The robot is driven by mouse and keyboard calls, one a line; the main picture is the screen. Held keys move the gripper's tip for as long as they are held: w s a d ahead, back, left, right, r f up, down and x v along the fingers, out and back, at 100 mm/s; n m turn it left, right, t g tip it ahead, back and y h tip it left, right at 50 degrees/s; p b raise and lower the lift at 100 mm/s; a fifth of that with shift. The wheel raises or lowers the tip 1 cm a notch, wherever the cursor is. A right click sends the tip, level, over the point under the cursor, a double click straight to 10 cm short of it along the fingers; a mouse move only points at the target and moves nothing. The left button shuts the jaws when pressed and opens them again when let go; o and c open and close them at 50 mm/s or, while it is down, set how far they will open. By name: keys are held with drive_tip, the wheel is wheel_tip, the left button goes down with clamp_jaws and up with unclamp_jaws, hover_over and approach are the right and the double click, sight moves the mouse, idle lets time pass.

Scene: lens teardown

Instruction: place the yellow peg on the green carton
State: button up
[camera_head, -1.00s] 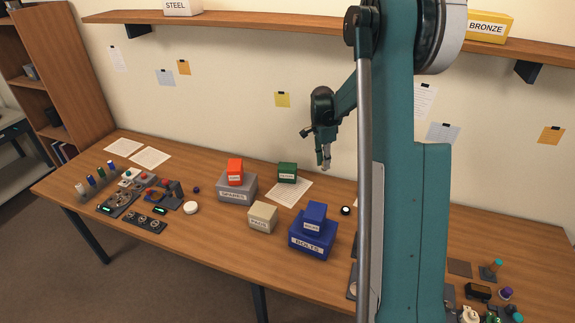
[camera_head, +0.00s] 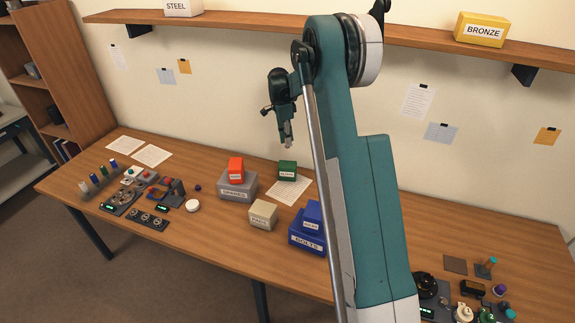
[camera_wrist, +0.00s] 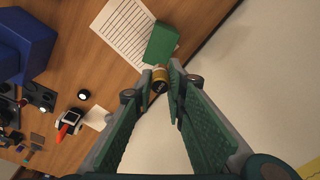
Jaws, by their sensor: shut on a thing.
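My gripper (camera_head: 287,141) is raised above the table near the wall, fingers pointing down. In the wrist view, its fingertips (camera_wrist: 160,86) are shut on the yellow peg (camera_wrist: 160,74), seen nearly end-on with a dark centre. The peg is too small to make out in the head view. The green carton (camera_head: 287,170) stands on the table by the wall, below my gripper, at the back edge of a printed sheet. It also shows in the wrist view (camera_wrist: 161,44), just beyond the peg. The peg and carton look apart, with the gripper well above.
A grey box (camera_head: 237,187) with a red carton (camera_head: 236,168) on top stands left of the green carton. A beige box (camera_head: 263,214) and a blue box (camera_head: 306,239) with a smaller blue carton on it stand nearer the front. Devices crowd both table ends.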

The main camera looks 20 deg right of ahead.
hover_over(289, 164)
drive_tip(key=shift+a+f, duration=0.2)
drive_tip(key=shift+f, duration=1.4)
drive_tip(key=shift+a+f, duration=0.2)
drive_tip(key=shift+f, duration=1.35)
drive_tip(key=shift+f, duration=1.85)
drive_tip(key=shift+f, duration=0.15)
drive_tip(key=o, duration=0.8)
